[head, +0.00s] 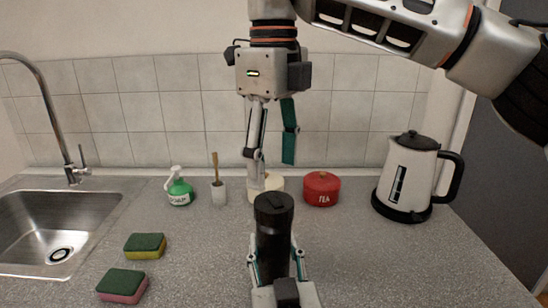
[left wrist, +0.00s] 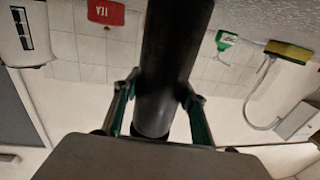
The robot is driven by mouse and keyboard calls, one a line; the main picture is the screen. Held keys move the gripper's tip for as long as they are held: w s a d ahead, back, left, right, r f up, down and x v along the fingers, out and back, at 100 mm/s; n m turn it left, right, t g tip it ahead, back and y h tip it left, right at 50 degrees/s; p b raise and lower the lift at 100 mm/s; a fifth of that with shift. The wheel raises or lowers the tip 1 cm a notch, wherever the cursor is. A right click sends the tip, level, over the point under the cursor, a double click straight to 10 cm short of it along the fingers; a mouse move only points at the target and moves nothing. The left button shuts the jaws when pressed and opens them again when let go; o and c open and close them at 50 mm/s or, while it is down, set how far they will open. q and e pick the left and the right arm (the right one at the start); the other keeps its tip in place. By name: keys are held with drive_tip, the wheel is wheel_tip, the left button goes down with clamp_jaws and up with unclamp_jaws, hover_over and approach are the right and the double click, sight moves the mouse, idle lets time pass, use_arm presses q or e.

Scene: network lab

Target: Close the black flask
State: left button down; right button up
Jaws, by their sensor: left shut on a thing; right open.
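The black flask (head: 272,240) stands upright in the middle foreground of the head view. Its dark round top, with a ridge across it, faces up; I cannot tell whether this is a separate lid. My left gripper (head: 275,255) is shut around the flask's body from the near side. In the left wrist view the flask (left wrist: 170,60) runs between the two fingers of my left gripper (left wrist: 163,90). My right gripper (head: 270,165) is open and empty, pointing down above the flask's top, with a gap between its fingers.
A cream jar (head: 268,183) stands behind the flask, with a red tea tin (head: 321,189), a kettle (head: 408,178), a green soap bottle (head: 179,190) and a brush cup (head: 218,194) along the wall. Two sponges (head: 145,246) lie left, near the sink (head: 50,225).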

sight(274, 201)
drive_tip(key=n, duration=0.6)
drive_tip(key=shift+r, duration=0.2)
drive_tip(key=shift+f, duration=4.05)
drive_tip(key=shift+c, duration=0.2)
